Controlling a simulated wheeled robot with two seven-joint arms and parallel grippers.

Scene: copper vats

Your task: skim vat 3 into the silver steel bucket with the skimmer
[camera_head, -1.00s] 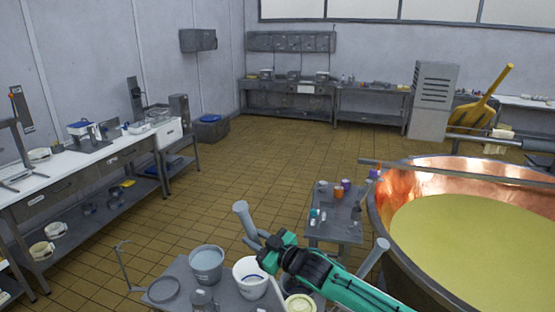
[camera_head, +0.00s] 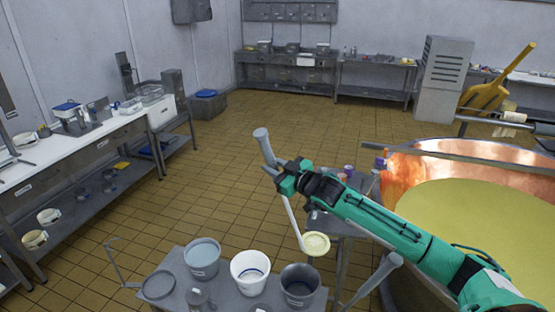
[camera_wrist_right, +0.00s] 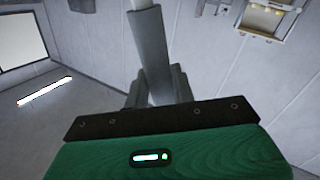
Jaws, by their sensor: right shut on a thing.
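My right gripper (camera_head: 274,170) is shut on the grey handle (camera_head: 263,143) of the skimmer; the handle also shows between the fingers in the right wrist view (camera_wrist_right: 157,70). The skimmer's pale shaft slopes down to its round yellowish head (camera_head: 316,243), which hangs tilted above and beyond the silver steel bucket (camera_head: 287,289). That bucket looks dark inside; its contents are unclear. The copper vat (camera_head: 410,172), holding a yellow surface, is at the right, partly hidden by my right arm. Its number is not readable. My left gripper is out of view.
A white bucket (camera_head: 236,275) and a grey bucket with bluish liquid (camera_head: 202,272) stand beside the steel bucket on a low grey table (camera_head: 225,299). A small side table (camera_head: 335,226) stands behind. A white-topped bench (camera_head: 75,150) lines the left wall. The tiled floor between is open.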

